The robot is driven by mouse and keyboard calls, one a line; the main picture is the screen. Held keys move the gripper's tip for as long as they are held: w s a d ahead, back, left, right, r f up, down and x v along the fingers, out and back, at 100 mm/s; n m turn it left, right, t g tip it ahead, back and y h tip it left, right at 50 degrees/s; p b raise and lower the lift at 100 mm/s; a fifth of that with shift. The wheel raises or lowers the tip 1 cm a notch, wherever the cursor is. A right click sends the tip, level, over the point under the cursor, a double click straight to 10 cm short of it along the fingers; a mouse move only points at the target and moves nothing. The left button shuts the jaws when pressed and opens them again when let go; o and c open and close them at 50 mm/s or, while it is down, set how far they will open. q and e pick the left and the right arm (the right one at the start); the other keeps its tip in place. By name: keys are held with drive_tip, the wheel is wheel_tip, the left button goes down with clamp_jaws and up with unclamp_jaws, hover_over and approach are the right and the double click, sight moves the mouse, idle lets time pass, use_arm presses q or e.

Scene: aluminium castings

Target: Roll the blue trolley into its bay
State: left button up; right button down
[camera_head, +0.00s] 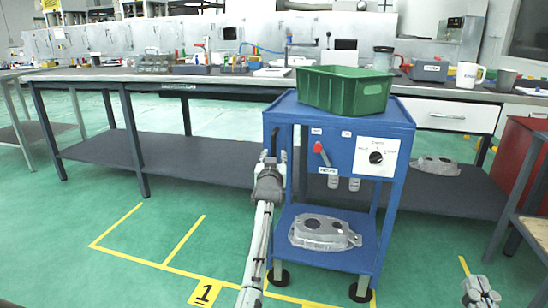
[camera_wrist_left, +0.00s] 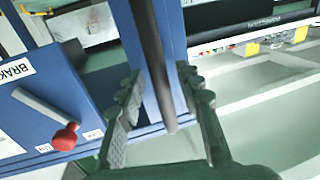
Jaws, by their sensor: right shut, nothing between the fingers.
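The blue trolley (camera_head: 290,110) stands upright in front of the workbench, with a green crate (camera_head: 343,92) on top and a grey casting (camera_head: 322,232) on its lower shelf. A red-knobbed brake lever (camera_head: 318,147) is on its front; it also shows in the left wrist view (camera_wrist_left: 64,138). Yellow lines and a "1" plate (camera_head: 205,292) mark a floor bay left of the trolley. My left gripper (camera_head: 270,165) is at the trolley's left side. In the left wrist view its open fingers (camera_wrist_left: 160,118) straddle a dark bar (camera_wrist_left: 150,45), with gaps visible. My right gripper (camera_head: 480,290) is shut and empty at lower right.
The long workbench (camera_head: 80,76) runs behind, carrying tools and bins, with a dark lower shelf (camera_head: 170,165). Another casting (camera_head: 436,166) lies on that shelf at right. A red cabinet (camera_head: 518,165) and another table stand at the right edge. Green floor at left is clear.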

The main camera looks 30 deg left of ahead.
use_arm(q)
drive_tip(key=v, duration=0.7)
drive_tip(key=shift+s, duration=0.25)
drive_tip(key=shift+d, duration=0.15)
